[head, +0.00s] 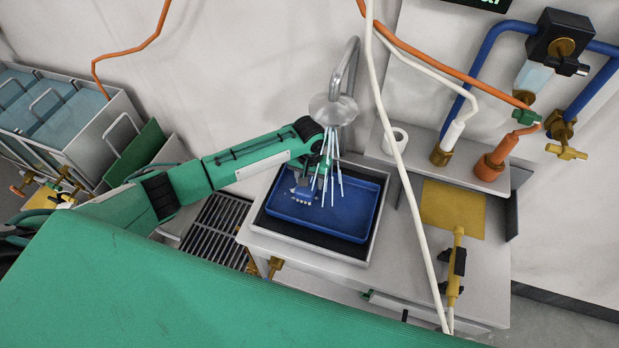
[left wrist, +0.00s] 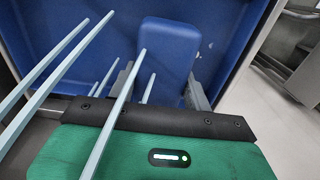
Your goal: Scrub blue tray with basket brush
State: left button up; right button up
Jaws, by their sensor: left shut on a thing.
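The blue tray (head: 345,222) lies in a white-rimmed basin with a dark bottom. In the left wrist view the tray (left wrist: 225,35) fills the upper part, with a few small pale marks on it. My left gripper (head: 304,181) is shut on a blue brush (head: 302,193), which has pale bristles at its lower edge. The brush is over the tray's left part; I cannot tell if the bristles touch it. In the left wrist view the brush (left wrist: 168,48) sits between the fingers (left wrist: 162,88). My right gripper is out of view.
A shower head (head: 333,109) hangs above the tray, and pale water streaks fall past my left gripper. A white hose (head: 403,180) crosses in front of the counter. A yellow spray wand (head: 456,270) and a yellow plate (head: 453,208) are at right. Grey tanks (head: 85,130) stand at left.

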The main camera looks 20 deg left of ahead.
pick_arm(q)
jog(key=shift+f, duration=0.9)
jog(key=shift+a+r+p, duration=0.2)
jog(key=shift+a+p, duration=0.3)
jog(key=shift+a, duration=0.5)
jog(key=shift+a+p, duration=0.4)
jog(key=shift+a, duration=0.4)
jog(key=shift+f+p, duration=0.15)
jog(key=shift+p, duration=0.15)
jog(key=shift+s+d+f+p, duration=0.15)
jog(key=shift+d+p, duration=0.25)
jog(key=shift+d, duration=1)
jog(key=shift+d+f, duration=0.15)
jog(key=shift+d, duration=0.3)
jog(key=shift+c, duration=0.4)
